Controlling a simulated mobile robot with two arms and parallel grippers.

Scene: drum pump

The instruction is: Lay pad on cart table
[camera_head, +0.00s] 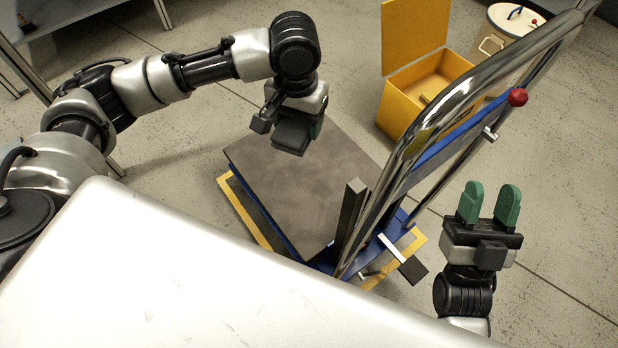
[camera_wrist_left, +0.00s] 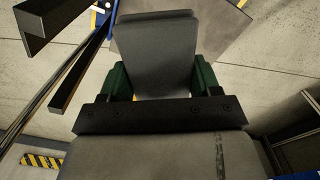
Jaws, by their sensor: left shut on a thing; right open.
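My left gripper (camera_head: 300,122) is shut on a dark grey pad (camera_head: 290,138). In the left wrist view the pad (camera_wrist_left: 157,52) sits between the green fingers and reaches out past them. The cart table (camera_head: 320,190) is a flat, bare grey top on a blue frame. The gripper and pad are over its far left part in the head view; I cannot tell the height of the gap, or whether they touch. The table (camera_wrist_left: 222,35) also shows behind the pad in the left wrist view. My right gripper (camera_head: 488,205) is open and empty, right of the cart.
The cart's chrome handle (camera_head: 425,115) rises on the table's right side, with a red knob (camera_head: 517,97). A dark upright bar (camera_head: 350,215) stands at the table's near right edge. A yellow open box (camera_head: 410,100) and a lidded drum (camera_head: 510,35) stand behind.

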